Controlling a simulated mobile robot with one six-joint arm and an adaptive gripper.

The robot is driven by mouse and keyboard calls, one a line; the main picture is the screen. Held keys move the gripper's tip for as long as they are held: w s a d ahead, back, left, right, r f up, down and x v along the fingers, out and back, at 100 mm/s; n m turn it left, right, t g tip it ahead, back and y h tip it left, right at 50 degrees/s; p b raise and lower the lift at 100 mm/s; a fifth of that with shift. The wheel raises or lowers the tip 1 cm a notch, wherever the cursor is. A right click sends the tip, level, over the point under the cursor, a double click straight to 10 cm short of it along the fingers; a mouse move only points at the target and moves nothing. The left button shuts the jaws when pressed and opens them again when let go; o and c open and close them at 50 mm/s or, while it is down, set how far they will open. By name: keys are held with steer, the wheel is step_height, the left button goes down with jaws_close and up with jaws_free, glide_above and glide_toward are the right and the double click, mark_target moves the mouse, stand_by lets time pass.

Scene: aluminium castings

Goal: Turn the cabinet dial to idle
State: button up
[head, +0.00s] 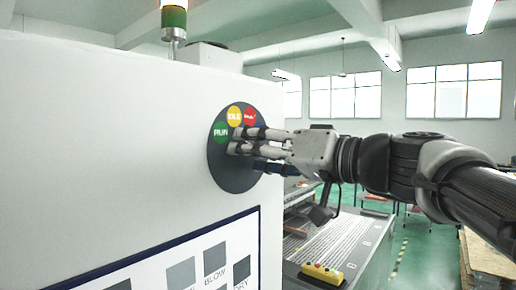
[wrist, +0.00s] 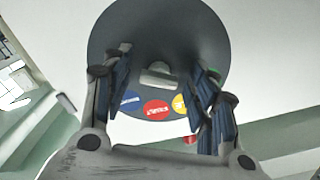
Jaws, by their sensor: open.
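The cabinet dial's round dark grey plate (head: 222,176) is on the white cabinet's face. It carries a green RUN mark (head: 220,132), a yellow IDLE mark (head: 234,116) and a red mark (head: 251,117); a blue mark is partly hidden by my fingers. In the wrist view the plate (wrist: 125,28) shows a pale grey knob (wrist: 158,77) near its middle. My gripper (head: 236,141) is open at the dial, its fingers (wrist: 155,73) on either side of the knob with gaps showing. Which mark the knob points to cannot be told.
The white cabinet (head: 110,150) fills the left, with a signal lamp (head: 174,22) on top and a labelled panel (head: 190,262) below the dial. A yellow button box (head: 322,273) lies on a grey machine bed (head: 335,240) below my arm. Green floor is open beyond.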

steer(key=shift+d, duration=0.1)
steer(key=shift+c, duration=0.8)
steer(key=c, duration=0.9)
steer(key=shift+m, duration=0.3)
steer(key=shift+s+r+m+b, duration=0.1)
steer(key=shift+m+b, duration=0.25)
steer(key=shift+m, duration=3.25)
